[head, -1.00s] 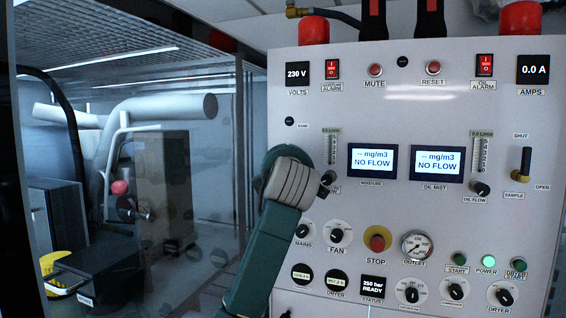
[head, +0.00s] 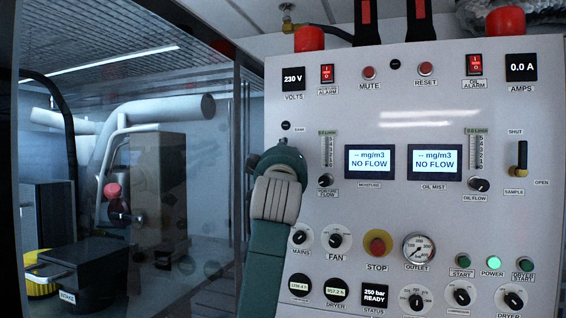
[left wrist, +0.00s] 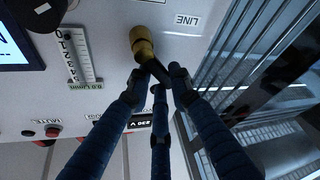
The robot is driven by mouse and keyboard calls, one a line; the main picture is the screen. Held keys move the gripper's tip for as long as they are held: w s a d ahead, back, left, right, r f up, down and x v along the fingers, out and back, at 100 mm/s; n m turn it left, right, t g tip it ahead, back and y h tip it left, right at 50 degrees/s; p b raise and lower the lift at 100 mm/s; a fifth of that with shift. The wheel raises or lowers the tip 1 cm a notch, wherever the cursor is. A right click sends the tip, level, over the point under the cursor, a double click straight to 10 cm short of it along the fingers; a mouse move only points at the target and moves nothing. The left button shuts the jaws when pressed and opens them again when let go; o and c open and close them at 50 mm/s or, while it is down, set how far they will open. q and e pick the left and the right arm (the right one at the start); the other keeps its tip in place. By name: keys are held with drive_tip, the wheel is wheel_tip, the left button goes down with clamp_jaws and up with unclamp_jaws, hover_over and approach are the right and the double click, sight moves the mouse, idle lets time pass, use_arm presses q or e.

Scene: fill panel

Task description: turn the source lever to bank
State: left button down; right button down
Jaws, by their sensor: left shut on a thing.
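The source lever (left wrist: 143,48) shows in the left wrist view as a brass hub with a dark handle on the pale panel. A LINE label (left wrist: 187,19) is beside it. My left gripper (left wrist: 160,78) has its dark fingers closed around the handle. In the head view my left wrist (head: 278,185) covers the lever and the fingers at the panel's left side. The BANK label (head: 300,129) shows just above the wrist, beside a small black dot. My right gripper is in neither view.
The panel (head: 400,105) carries displays, flow gauges, knobs and a red STOP button (head: 377,244) close to the right of my left arm. A sample lever (head: 521,158) is at the far right. Glass and pipework stand to the left.

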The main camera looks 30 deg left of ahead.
use_arm(q)
drive_tip(key=m+t, duration=0.1)
drive_tip(key=m, duration=0.1)
drive_tip(key=d+m+h, duration=0.1)
drive_tip(key=m, duration=0.2)
drive_tip(key=shift+w+t+h+b, duration=0.2)
drive_tip(key=shift+t+h+b, duration=0.1)
drive_tip(key=shift+t+b, duration=0.1)
drive_tip(key=m+h, duration=0.1)
drive_tip(key=m, duration=0.1)
drive_tip(key=d+m+t+h, duration=0.1)
drive_tip(key=m, duration=0.2)
drive_tip(key=shift+w+h, duration=0.15)
drive_tip(key=shift+h, duration=0.15)
drive_tip(key=shift+w+d+m+h, duration=0.1)
drive_tip(key=shift+d+m+h, duration=0.25)
drive_tip(key=shift+m, duration=0.45)
drive_tip(key=shift+f, duration=0.1)
drive_tip(key=c, duration=1.8)
unclamp_jaws()
drive_tip(key=shift+o, duration=1.3)
drive_tip(key=shift+a+r, duration=0.1)
drive_tip(key=shift+r, duration=0.1)
drive_tip(key=v, duration=1.2)
drive_tip(key=shift+f, duration=0.2)
